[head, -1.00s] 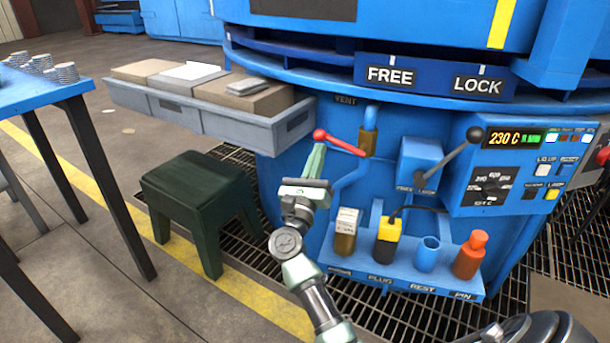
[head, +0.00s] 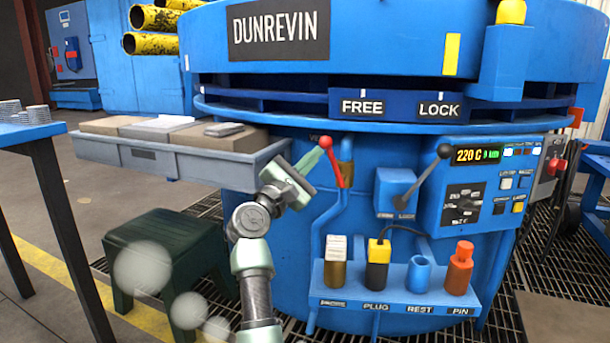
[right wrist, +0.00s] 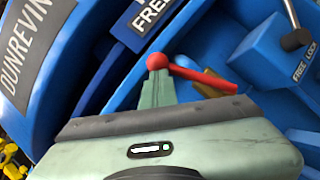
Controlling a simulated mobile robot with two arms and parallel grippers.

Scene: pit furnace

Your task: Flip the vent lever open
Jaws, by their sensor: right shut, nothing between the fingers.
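The vent lever (head: 334,166) is red with a ball knob. It stands steeply, knob up and slightly left, at the brass valve (head: 347,174) on the blue furnace pipe. My right gripper (head: 319,154) is shut and empty, its pale green tip at the left of the knob, seemingly touching it. In the right wrist view the lever (right wrist: 200,76) runs right from its knob, which is just beyond the fingertips (right wrist: 157,82). The VENT label is mostly hidden behind the gripper and lever. My left gripper is out of view.
A grey tray shelf (head: 190,164) with bricks juts out left of the lever. A green stool (head: 150,235) stands below it. Right of the lever are a black-knobbed lever (head: 428,172) and a control panel (head: 485,190). A blue shelf (head: 395,290) holds several plugs below.

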